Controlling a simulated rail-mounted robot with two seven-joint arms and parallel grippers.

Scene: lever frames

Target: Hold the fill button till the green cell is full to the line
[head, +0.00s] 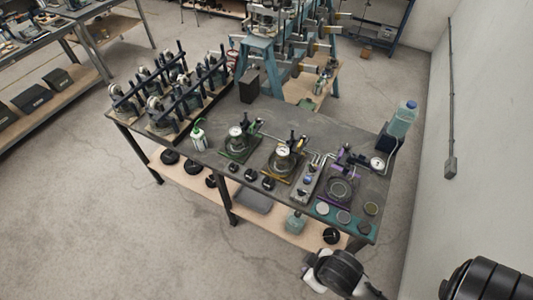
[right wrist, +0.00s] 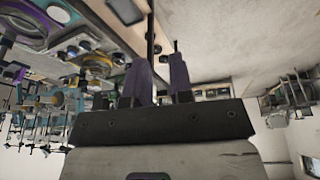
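A cell with a green base (head: 238,150) and a round dial on top stands on the dark workbench (head: 225,115). A yellow-based cell (head: 283,160) stands to its right, and a purple-framed one (head: 341,187) farther right. A grey panel with small buttons (head: 307,181) sits between the yellow and purple units. Which button is the fill button, and the green cell's level and line, are too small to tell. My right gripper (right wrist: 162,75) shows in the right wrist view with its two fingers apart and nothing between them. My left gripper is not in view.
A bottle of bluish liquid (head: 403,117) stands at the bench's right end. A white bottle with green (head: 198,137) stands left of the green cell. Racks of dials (head: 165,95) fill the left end. The lower shelf (head: 276,225) holds black discs. Floor in front is clear.

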